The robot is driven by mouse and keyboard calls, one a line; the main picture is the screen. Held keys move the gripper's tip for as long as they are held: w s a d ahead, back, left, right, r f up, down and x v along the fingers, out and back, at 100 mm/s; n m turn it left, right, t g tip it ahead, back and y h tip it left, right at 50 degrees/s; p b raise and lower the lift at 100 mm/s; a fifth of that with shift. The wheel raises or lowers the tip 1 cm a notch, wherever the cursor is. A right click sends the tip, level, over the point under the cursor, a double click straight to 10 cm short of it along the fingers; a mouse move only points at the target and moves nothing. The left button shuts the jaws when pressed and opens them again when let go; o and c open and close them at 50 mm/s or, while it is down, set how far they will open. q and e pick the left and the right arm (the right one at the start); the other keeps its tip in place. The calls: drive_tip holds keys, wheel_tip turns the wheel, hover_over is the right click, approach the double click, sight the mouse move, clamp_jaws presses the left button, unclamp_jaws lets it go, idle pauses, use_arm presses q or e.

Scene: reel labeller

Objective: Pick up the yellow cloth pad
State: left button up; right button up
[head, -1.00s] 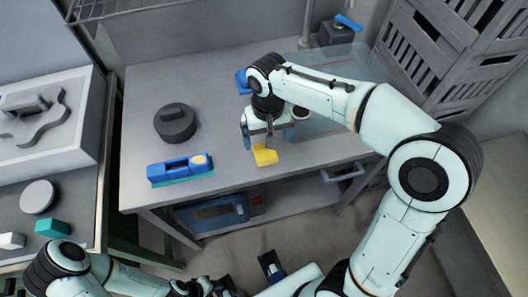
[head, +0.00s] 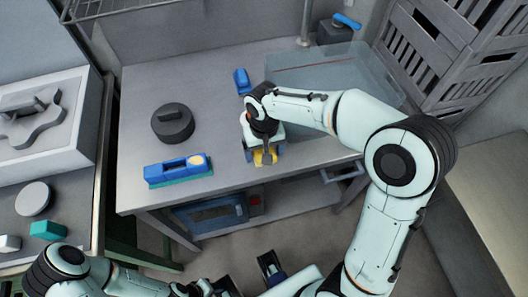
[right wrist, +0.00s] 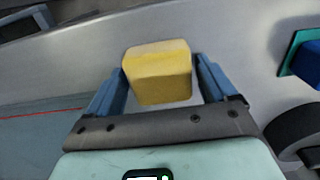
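The yellow cloth pad (head: 265,158) lies near the front edge of the grey table (head: 225,92). My right gripper (head: 263,152) is above it, pointing down, and partly covers it in the head view. In the right wrist view the pad (right wrist: 158,72) sits between the two blue fingers of my right gripper (right wrist: 160,80), which are open on either side of it. Narrow gaps show beside the pad, so it does not look clamped. My left gripper (head: 268,272) is low at the bottom of the head view, partly cut off; its opening is unclear.
A blue block with a teal base (head: 180,170) and a dark round weight (head: 172,122) are left of the pad. A small blue item (head: 241,80) lies behind my right gripper. A clear panel (head: 335,75) covers the table's right rear.

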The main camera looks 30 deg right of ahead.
drive_tip(key=c, duration=0.6)
use_arm(q)
drive_tip(key=r+p, duration=0.1)
drive_tip(key=r, duration=0.1)
drive_tip(key=w+r+p, duration=0.1)
drive_tip(key=p, duration=0.1)
drive_tip(key=shift+w+r+p, duration=0.2)
drive_tip(key=shift+r+p, duration=0.1)
drive_tip(key=shift+r, duration=0.1)
use_arm(e)
wheel_tip(320, 180, up, 20)
drive_tip(key=shift+o, duration=0.5)
drive_tip(key=shift+f, duration=0.1)
